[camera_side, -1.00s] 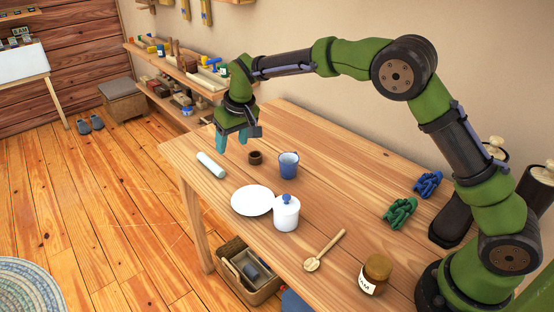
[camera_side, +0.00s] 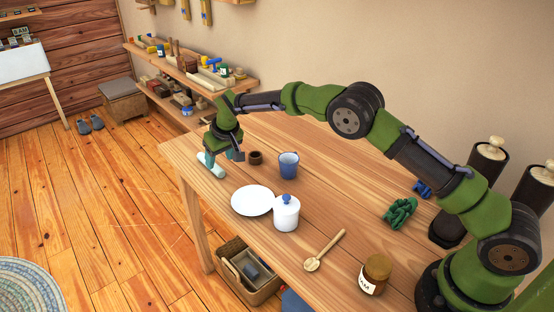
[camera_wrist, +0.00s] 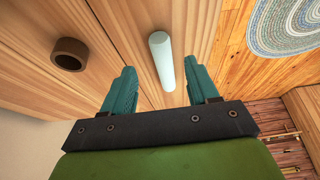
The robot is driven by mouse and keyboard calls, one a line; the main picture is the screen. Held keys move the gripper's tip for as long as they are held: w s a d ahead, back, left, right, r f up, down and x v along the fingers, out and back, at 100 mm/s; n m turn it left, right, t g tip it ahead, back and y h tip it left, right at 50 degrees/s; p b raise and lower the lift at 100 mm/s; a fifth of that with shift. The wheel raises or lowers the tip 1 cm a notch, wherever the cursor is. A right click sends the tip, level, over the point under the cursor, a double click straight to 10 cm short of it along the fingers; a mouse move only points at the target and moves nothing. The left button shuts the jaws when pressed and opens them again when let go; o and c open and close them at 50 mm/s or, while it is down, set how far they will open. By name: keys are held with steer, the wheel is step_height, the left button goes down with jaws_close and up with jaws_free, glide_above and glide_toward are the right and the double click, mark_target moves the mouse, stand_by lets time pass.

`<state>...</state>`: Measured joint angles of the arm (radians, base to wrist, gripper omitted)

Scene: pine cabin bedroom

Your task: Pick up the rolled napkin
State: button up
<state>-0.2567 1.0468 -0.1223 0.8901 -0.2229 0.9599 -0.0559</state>
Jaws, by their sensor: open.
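The rolled napkin (camera_side: 214,168) is a pale mint-white cylinder lying near the far left edge of the wooden table (camera_side: 290,255). In the wrist view the rolled napkin (camera_wrist: 161,60) lies between the lines of the two fingers, its near end just past the fingertips' gap. My gripper (camera_side: 222,158) is low over the table at the napkin. Its teal fingers are open, with nothing gripped; they also show in the wrist view (camera_wrist: 163,80). In the side view the fingers partly hide the napkin.
A brown ring (camera_side: 255,158) and a blue cup (camera_side: 289,165) stand right of my gripper. A white plate (camera_side: 250,200) and a white lidded jar (camera_side: 286,214) are nearer. A spoon, a jam jar and green and blue knotted items are farther right. The table edge is close beside the napkin.

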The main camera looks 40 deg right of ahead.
mark_target(218, 168)
steer(key=x, duration=0.5)
steer(key=shift+s+a, duration=0.1)
steer(key=shift+s, duration=0.1)
jaws_close()
stand_by(0.8)
